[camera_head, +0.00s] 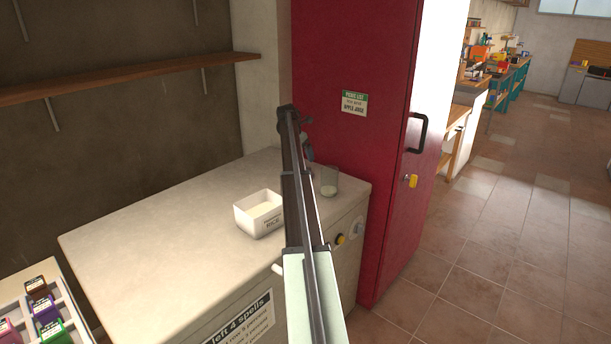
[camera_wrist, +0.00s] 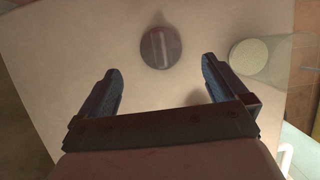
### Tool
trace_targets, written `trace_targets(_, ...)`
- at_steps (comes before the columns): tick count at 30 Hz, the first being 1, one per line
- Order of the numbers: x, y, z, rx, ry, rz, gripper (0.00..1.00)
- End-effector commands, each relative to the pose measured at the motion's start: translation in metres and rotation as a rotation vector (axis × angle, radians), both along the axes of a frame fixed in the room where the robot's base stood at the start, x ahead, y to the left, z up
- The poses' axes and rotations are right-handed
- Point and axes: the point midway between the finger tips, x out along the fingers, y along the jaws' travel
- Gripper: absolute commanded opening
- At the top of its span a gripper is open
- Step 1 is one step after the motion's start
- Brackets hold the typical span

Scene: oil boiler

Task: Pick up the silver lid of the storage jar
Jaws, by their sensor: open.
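A round, dark grey disc with a lighter bar across it, which looks like the lid (camera_wrist: 160,47), lies on the pale worktop in the wrist view. My gripper (camera_wrist: 160,66) is open, one finger to each side of the disc and set a little nearer the camera's lower edge. Nothing is between the fingers in contact. A clear glass jar (camera_wrist: 275,62) with pale contents stands to the right of the right finger. In the head view the jar (camera_head: 329,183) is near the worktop's right end. The lid is hidden behind my arm there.
A white open box (camera_head: 260,216) stands on the worktop (camera_head: 150,240) left of my arm. A red cabinet (camera_head: 345,60) rises beside the worktop's right end. A tray with small coloured containers (camera_head: 45,308) is at lower left. The worktop's left part is clear.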

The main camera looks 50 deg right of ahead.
Motion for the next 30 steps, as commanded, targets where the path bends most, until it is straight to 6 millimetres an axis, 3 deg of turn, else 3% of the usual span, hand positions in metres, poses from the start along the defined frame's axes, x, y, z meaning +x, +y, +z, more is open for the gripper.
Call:
trace_targets(6,0.000,-0.015,-0.035,0.001,0.001,-0.001,1.00)
trace_targets(16,0.001,-0.020,-0.055,0.001,-0.001,-0.002,1.00)
trace_targets(25,0.002,-0.031,-0.090,0.001,-0.001,-0.002,1.00)
trace_targets(30,0.002,-0.033,-0.096,0.000,-0.002,-0.001,1.00)
